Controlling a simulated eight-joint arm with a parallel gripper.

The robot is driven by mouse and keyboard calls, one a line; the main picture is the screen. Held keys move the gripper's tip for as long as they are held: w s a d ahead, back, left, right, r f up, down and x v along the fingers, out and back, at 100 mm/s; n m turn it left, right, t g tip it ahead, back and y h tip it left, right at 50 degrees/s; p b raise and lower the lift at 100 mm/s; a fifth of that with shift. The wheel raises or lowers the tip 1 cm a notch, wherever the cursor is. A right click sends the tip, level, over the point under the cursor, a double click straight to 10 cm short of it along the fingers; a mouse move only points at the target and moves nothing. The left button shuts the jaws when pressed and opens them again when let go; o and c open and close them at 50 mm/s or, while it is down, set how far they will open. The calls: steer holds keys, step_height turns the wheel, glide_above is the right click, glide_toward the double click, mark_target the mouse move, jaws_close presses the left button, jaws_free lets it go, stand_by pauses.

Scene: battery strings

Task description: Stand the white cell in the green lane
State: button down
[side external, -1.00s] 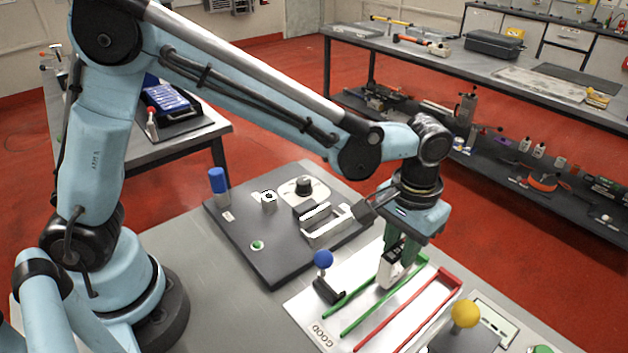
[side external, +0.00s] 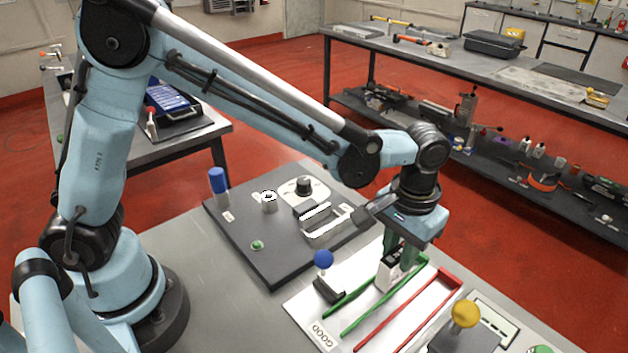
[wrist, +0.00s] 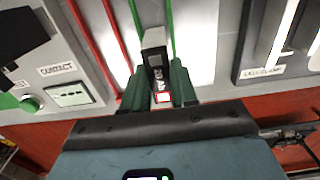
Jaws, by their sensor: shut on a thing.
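My gripper (side external: 400,256) has green fingers and is shut on the white cell (side external: 386,276) at the far end of the green lane (side external: 383,300). The cell looks roughly upright between the lane's two green rails. Whether its base touches the white board cannot be told. In the wrist view the cell (wrist: 155,62) has a dark top and a white label with a red edge. It sits between the fingertips (wrist: 157,88), with green rails on both sides of it.
A red-railed lane (side external: 410,312) lies right of the green one. A blue-knobbed lever (side external: 323,262) stands left and a yellow-knobbed one (side external: 465,314) right. A dark fixture board (side external: 280,262) with a metal holder (side external: 328,228) is behind. The near part of the green lane is clear.

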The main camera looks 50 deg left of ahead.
steer(key=shift+f, duration=0.1)
steer(key=c, duration=0.8)
jaws_free()
step_height(320, 180, up, 12)
steer(key=s+a+f+t, duration=0.1)
steer(key=s+a+t, duration=0.2)
steer(key=a, duration=0.7)
steer(key=s+a+f+t, duration=0.2)
steer(key=s+a+t, duration=0.2)
steer(key=a, duration=0.6)
steer(key=shift+s, duration=0.75)
